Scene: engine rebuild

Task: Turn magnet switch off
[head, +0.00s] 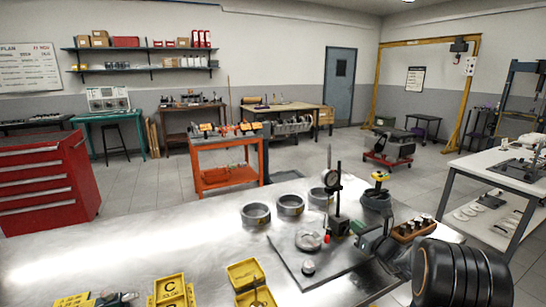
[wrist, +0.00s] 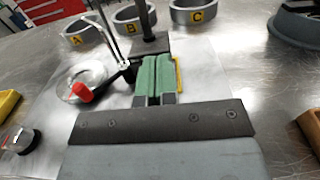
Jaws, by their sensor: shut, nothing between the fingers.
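The dial indicator stand has a black post (head: 338,188) rising from a dark base (head: 340,226) on a grey plate. The base (wrist: 150,46) is just beyond my fingertips in the wrist view. A red-tipped part (wrist: 82,92) is left of my fingers, beside the round dial-like piece (wrist: 85,78); it also shows in the head view (head: 326,238). I cannot tell if it is the magnet switch. My gripper (head: 357,227) is shut and empty, its green fingers (wrist: 155,72) together near the base. Whether they touch it is unclear; they hide part of it.
Several grey rings (head: 290,205) stand behind the plate (head: 290,267). Yellow bins (head: 172,290) are at the front. A wooden block with pegs (head: 413,230) and a yellow-topped item (head: 379,178) are to the right. Bare metal bench lies left.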

